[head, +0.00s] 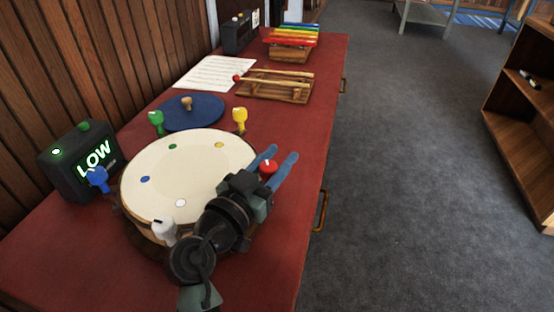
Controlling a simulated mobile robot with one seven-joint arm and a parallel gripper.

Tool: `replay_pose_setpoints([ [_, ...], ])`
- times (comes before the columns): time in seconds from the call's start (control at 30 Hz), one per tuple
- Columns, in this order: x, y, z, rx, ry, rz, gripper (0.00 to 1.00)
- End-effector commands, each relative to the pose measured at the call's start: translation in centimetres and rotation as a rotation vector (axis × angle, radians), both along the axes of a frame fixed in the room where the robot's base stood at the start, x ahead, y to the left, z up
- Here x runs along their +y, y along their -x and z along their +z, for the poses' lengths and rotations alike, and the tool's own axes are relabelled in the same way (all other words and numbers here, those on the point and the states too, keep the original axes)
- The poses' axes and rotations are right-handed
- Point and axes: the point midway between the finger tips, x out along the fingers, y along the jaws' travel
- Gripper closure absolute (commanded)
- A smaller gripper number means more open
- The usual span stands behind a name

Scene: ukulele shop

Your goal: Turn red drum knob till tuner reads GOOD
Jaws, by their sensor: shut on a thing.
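The round drum (165,165) with a cream head stands on the red-topped bench. Its red knob (268,166) is at the right rim, between the two blue fingers of my gripper (283,153). My gripper is shut on this knob; the arm comes from the front and covers part of the drum's right side. The dark tuner (65,178) at the left shows LOW in lit letters, with a green button on top. The knob's lower part is hidden by the gripper.
Other drum knobs are blue (98,179), green (156,121), yellow (240,119) and white (163,231). Behind lie a blue disc (192,113), a paper sheet (212,74), mallets on a wooden rack (275,87) and a xylophone (290,43). Bare benchtop (312,120) lies beyond the fingers.

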Motion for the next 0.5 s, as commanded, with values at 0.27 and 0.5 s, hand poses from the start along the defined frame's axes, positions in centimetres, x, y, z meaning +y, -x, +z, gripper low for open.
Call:
replay_pose_setpoints([
  [0.27,0.02,-0.01,-0.02,0.001,0.001,0.001,0.34],
  [0.5,0.00,-0.01,-0.01,0.000,0.000,0.001,0.31],
])
